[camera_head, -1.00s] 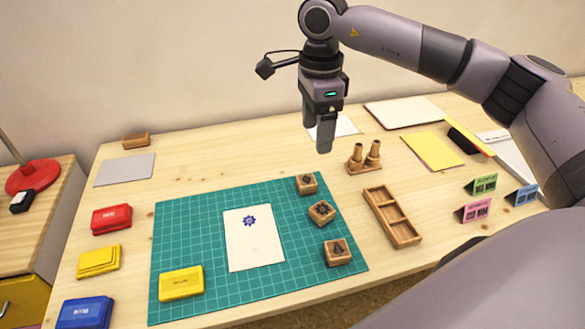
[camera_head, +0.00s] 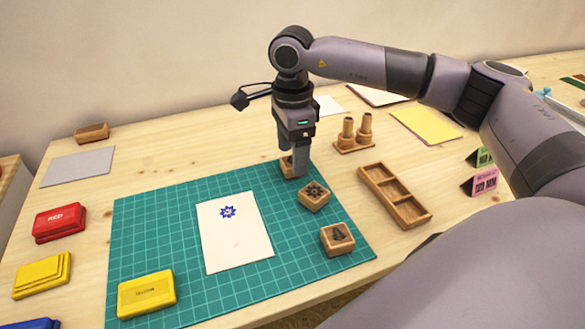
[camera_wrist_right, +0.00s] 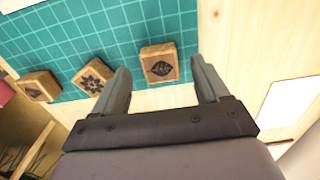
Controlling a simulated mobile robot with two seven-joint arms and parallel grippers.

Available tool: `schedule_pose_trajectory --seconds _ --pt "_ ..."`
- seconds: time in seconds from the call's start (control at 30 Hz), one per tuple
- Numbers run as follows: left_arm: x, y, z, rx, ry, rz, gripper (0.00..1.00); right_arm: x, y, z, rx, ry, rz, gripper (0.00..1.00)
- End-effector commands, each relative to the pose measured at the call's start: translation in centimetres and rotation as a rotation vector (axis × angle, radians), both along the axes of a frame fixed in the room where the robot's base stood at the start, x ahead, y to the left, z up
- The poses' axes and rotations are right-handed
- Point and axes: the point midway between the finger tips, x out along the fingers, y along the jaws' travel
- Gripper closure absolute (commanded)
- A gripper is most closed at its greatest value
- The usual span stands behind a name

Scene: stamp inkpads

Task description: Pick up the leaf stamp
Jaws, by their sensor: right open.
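The leaf stamp is a small wooden block (camera_wrist_right: 159,65) with a dark leaf picture on top, in the right wrist view. It lies on the green cutting mat (camera_head: 160,219) near its far right corner. In the head view the stamp (camera_head: 286,166) is partly hidden behind my right gripper (camera_head: 299,172). My right gripper is open. In the right wrist view its two fingers (camera_wrist_right: 160,85) stand apart, with the leaf stamp showing between and beyond their tips. I cannot tell how high the tips are above it. My left gripper is not in view.
A flower stamp (camera_head: 314,196) and a tree-like stamp (camera_head: 337,238) lie nearer on the mat. A divided wooden tray (camera_head: 394,196) and a wooden stand (camera_head: 354,137) are to the right. White paper (camera_head: 235,232) and a yellow inkpad (camera_head: 147,294) lie on the mat.

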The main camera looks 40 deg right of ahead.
Motion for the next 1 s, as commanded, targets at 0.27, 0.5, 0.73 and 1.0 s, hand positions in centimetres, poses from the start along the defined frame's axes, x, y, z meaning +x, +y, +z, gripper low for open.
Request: schedule_pose_trajectory --seconds 0.27,0.5,0.73,1.0 --pt "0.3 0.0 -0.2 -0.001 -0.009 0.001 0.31 0.0 -0.1 -2.5 0.001 -0.001 0.000 0.26" --pt "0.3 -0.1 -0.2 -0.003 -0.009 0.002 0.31 0.0 -0.1 -2.4 0.001 -0.001 0.000 0.48" --pt "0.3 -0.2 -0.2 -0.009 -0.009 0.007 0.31 0.0 -0.1 -2.4 0.000 0.000 0.000 0.85" --pt "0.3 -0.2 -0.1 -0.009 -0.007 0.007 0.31 0.0 0.0 -2.0 0.001 0.000 0.000 0.85"
